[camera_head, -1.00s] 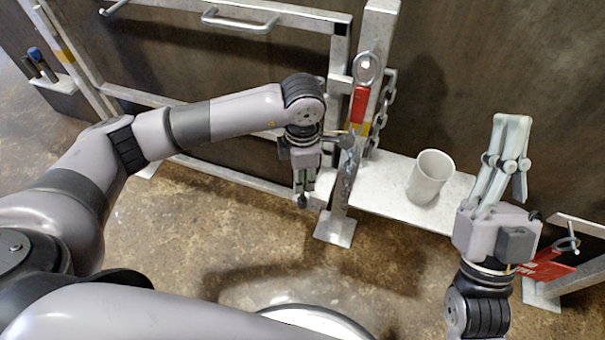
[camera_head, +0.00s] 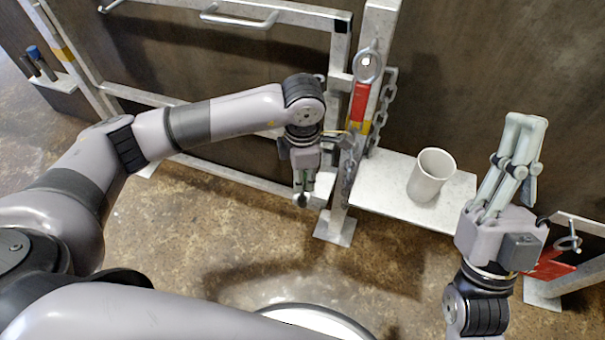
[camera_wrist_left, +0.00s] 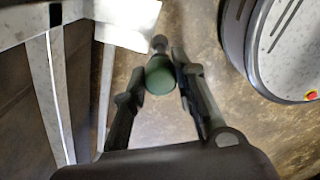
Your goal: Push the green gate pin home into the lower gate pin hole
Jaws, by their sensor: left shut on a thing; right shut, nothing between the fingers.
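The green gate pin (camera_wrist_left: 159,77) sits between the fingers of my left gripper (camera_wrist_left: 157,72) in the left wrist view, its round green head facing the camera and a grey tip showing beyond. In the head view my left gripper (camera_head: 303,190) points down just left of the gate post (camera_head: 343,190), and only a little green and the dark pin end (camera_head: 301,200) show. The lower gate pin hole cannot be made out. My right gripper (camera_head: 512,165) is shut and empty, pointing up at the right.
A white cup (camera_head: 431,175) stands on a pale shelf (camera_head: 386,204) right of the post. A ring with a red tag (camera_head: 360,102) and a chain (camera_head: 382,115) hang at the post above. A red tag (camera_head: 549,266) is at the lower right.

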